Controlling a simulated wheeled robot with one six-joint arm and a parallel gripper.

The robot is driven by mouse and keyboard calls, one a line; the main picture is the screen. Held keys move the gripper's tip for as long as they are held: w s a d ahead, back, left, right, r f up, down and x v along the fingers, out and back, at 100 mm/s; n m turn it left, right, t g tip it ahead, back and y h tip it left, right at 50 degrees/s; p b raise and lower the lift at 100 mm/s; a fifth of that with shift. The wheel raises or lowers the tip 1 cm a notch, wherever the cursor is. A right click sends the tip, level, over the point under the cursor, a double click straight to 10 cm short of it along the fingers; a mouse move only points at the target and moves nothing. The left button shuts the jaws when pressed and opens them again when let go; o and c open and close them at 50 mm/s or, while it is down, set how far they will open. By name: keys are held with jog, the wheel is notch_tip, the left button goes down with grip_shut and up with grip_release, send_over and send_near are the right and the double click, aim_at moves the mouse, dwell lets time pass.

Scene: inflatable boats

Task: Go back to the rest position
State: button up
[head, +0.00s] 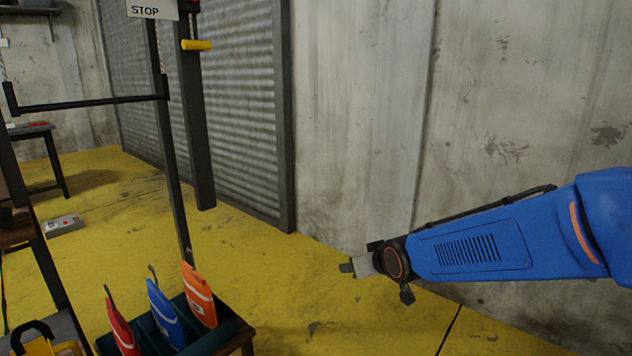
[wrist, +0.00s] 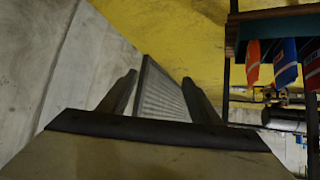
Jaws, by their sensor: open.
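My blue arm reaches in from the right in the head view. My gripper (head: 347,268) is at its left end, in the air in front of the concrete wall and to the right of the box with the colored items. Its two dark fingers also show in the wrist view (wrist: 160,100), spread apart with nothing between them. The gripper is open and touches nothing that I can see.
A dark box (head: 228,326) holds a red item (head: 121,325), a blue item (head: 164,314) and an orange item (head: 198,295). A dark metal frame with a STOP sign (head: 151,10) stands behind it. A corrugated door (head: 240,110) is at the back. Yellow floor (head: 300,290) lies open between.

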jog(key=s+d+m+g+h, duration=0.1)
jog(key=s+d, duration=0.4)
jog(key=s, duration=0.5)
jog(key=s+d+m+g+h, duration=0.1)
jog(key=s+d+g, duration=0.1)
jog(key=s+d, duration=0.4)
jog(key=s+d+r+m+g+h, duration=0.1)
jog(key=s+d, duration=0.5)
jog(key=s, duration=0.9)
jog(key=shift+s+d+m+g, duration=0.2)
jog(key=shift+s+m+g, duration=0.1)
jog(key=shift+m+g, duration=0.2)
